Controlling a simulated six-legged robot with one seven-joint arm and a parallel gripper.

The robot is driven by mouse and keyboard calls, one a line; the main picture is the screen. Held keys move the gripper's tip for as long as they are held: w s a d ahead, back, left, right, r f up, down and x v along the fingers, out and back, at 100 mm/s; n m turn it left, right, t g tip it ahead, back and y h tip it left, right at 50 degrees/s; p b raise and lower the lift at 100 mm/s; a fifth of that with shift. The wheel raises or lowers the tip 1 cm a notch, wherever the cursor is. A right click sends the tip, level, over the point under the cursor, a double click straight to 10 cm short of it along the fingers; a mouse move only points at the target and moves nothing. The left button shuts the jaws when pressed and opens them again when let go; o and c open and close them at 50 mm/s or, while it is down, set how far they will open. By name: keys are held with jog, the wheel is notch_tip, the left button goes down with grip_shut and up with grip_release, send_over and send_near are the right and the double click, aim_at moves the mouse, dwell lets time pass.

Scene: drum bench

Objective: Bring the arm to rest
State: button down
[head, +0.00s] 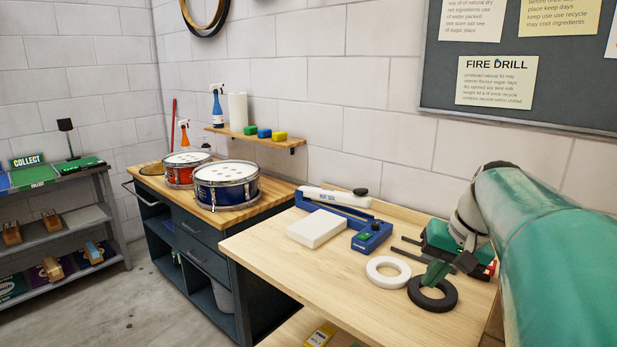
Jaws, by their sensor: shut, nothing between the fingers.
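My teal arm (555,240) reaches in from the right edge, with a pale grey joint (468,218) bent down over the right end of the light wooden bench. My gripper (432,280) has dark green fingers, which appear closed and empty. It shows in front of the black ring (443,301); I cannot tell whether it touches the ring. Part of the wrist is hidden by the arm and the things around it.
A white ring (388,262), a blue device (371,237), a white box (317,228) and a blue-and-white sealer (335,199) lie on the bench (285,262). Red (187,169) and blue (227,186) drums stand farther left.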

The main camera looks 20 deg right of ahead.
jog(key=s+a+f+n, duration=0.2)
jog(key=a, duration=0.6)
jog(key=s+a+f+n+t+h, duration=0.1)
jog(key=s+a+f+n, duration=0.1)
jog(key=a, duration=0.7)
jog(key=s+a+f+n+t, duration=0.1)
jog(key=s+a+f+n, duration=0.1)
jog(key=a, duration=0.6)
jog(key=shift+s+a+f+n+h, duration=0.15)
jog(key=shift+a+f+n+h, duration=0.25)
jog(key=shift+f, duration=0.35)
jog(key=shift+s+d, duration=0.15)
